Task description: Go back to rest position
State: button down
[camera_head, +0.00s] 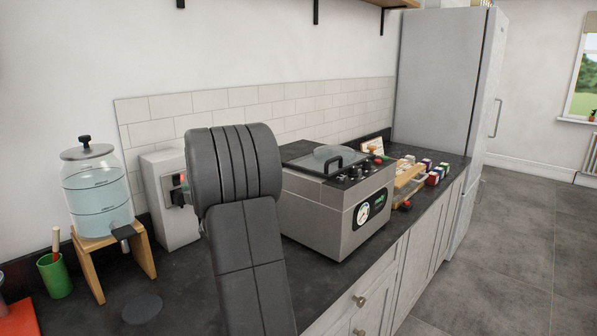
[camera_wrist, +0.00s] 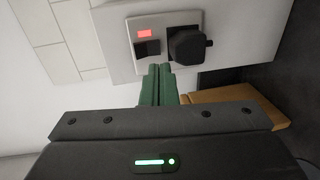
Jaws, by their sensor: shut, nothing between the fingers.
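My gripper (camera_wrist: 159,70) shows in the wrist view with its green fingers together and nothing between them. Its fingertips point at the pale box (camera_wrist: 225,20), which has a red light (camera_wrist: 145,33) and a black knob-like part (camera_wrist: 188,44). I cannot tell how wide the gap to the box is. In the head view my arm hides my gripper and part of this pale box (camera_head: 158,215) against the wall.
A water dispenser (camera_head: 98,190) stands on a wooden stand (camera_head: 142,252) to the left, near a green cup (camera_head: 55,275). A grey lidded machine (camera_head: 330,215) stands right of my arm. Small items and a wooden board (camera_head: 408,180) lie beyond, before a tall fridge (camera_head: 440,80).

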jog(key=b+v, duration=0.1)
jog(key=v, duration=0.3)
jog(key=shift+d, duration=0.1)
